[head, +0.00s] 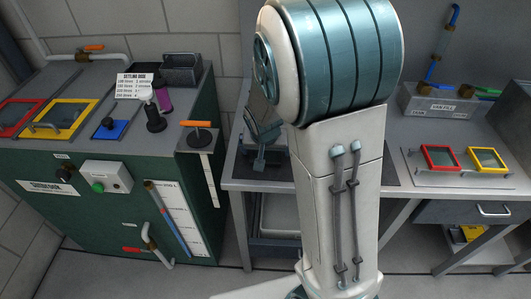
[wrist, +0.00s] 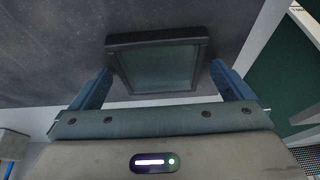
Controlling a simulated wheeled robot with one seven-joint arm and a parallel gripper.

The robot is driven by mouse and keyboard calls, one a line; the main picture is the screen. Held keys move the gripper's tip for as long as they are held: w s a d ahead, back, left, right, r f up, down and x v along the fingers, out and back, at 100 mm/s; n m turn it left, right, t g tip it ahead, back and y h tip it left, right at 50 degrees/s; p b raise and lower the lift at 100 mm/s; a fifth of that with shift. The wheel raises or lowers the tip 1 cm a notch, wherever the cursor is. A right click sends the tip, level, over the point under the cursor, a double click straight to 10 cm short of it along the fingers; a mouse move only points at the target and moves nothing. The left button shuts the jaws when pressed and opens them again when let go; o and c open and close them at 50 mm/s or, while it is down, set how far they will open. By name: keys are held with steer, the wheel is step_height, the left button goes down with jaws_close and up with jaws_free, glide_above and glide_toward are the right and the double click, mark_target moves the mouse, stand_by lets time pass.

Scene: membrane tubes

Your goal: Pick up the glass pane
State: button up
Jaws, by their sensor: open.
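The glass pane (wrist: 158,70), a greenish pane in a dark grey frame, shows in the wrist view just beyond my gripper. My gripper (wrist: 161,66) is open, with one blue finger on each side of the pane. I cannot tell whether the fingers touch the frame. In the head view my gripper (head: 262,140) is partly hidden by my arm, low over the dark mat on the middle bench. I cannot make out the pane clearly there.
A green cabinet (head: 110,195) stands at left, with red and yellow framed windows, a knob stand and a black bin (head: 181,70) on top. On the right bench are a red frame (head: 440,158), a yellow frame (head: 487,160) and a grey box (head: 440,103) with pipes.

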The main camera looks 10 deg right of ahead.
steer(key=shift+f, duration=0.2)
steer(key=shift+r, duration=0.1)
steer(key=c, duration=1)
steer(key=shift+c, duration=0.2)
steer(key=shift+r, duration=0.15)
